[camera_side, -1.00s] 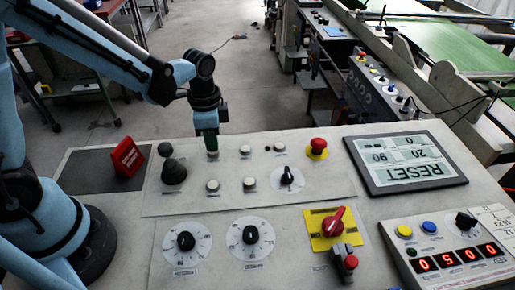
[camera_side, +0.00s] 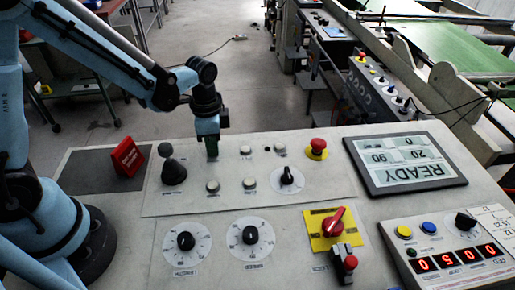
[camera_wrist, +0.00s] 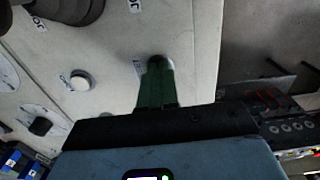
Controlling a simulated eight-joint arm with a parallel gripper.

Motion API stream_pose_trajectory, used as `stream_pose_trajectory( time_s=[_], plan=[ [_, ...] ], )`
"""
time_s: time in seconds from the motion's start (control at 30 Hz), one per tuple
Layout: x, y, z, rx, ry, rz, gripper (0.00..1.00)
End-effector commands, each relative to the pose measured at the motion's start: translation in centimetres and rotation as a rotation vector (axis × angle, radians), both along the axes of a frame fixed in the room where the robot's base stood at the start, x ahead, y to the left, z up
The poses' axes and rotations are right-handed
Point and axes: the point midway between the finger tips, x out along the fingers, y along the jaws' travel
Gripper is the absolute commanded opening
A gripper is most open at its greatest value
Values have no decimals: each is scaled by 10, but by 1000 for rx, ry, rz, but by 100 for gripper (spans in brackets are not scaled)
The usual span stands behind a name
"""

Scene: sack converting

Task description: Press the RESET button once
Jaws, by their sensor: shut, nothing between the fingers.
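My gripper (camera_side: 211,150) is shut and empty, with its green fingers pointing down at the back row of the control panel (camera_side: 330,190). I cannot read that label, nor tell whether the tips touch the button. The tilted display (camera_side: 405,163) shows upside-down text reading READY, with 0, 20 and 90 above it.
A black joystick knob (camera_side: 173,170) stands left of the gripper. White buttons (camera_side: 213,186) (camera_side: 249,183), a black dial (camera_side: 287,178) and a red mushroom button (camera_side: 317,148) are nearby. The air above the panel is clear.

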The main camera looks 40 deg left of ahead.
Motion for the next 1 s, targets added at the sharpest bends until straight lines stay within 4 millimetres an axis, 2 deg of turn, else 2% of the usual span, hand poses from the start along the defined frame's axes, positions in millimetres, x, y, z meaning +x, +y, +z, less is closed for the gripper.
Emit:
stream_pose_trajectory(
  time_s=[0.03,0.07,0.27,1.0],
  plan=[
    [1,0,-8,0,-16,1,0],
    [1,0,-8,0,-16,1,0],
    [1,0,3,0,-14,1,0],
    [0,0,117,0,-3,0,0]
  ],
)
